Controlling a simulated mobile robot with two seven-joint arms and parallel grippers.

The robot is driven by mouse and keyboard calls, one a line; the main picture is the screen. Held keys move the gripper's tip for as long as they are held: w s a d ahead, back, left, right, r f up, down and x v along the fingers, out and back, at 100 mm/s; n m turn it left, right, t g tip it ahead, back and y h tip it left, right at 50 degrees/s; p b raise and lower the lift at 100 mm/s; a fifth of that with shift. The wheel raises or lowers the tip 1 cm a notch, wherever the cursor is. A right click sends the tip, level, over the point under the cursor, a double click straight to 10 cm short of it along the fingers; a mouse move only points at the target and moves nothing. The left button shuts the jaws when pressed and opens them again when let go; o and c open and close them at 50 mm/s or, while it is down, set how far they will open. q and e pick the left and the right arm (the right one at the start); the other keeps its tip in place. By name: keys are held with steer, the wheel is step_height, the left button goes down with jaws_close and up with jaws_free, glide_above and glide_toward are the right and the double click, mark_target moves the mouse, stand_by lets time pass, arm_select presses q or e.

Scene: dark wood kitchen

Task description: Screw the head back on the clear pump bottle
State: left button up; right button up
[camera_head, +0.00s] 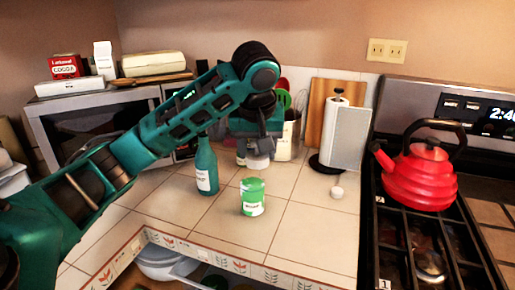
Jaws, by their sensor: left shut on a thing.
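My left gripper (256,143) hangs from my teal arm over the middle of the counter. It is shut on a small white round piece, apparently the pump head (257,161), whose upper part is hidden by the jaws. A short green container with a pale label (252,199) stands upright below it, apart from the white piece. It may be the clear pump bottle with green contents; I cannot tell for certain. My right gripper is not in view.
A tall green bottle (207,168) stands close on the left. A small white cap (337,193) lies to the right, before a paper towel stand (346,134). The stove with a red kettle (420,175) is at right, a microwave (88,125) at left. The front counter is clear.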

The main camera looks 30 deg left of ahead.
arm_select(q)
steer(key=s+d+f+m+h, duration=0.2)
steer(key=s+d+f+m, duration=0.4)
steer(key=d+f, duration=0.5)
steer(key=shift+s+d+f+t, duration=0.15)
steer(key=shift+s+f+t, duration=0.2)
steer(key=shift+s, duration=0.3)
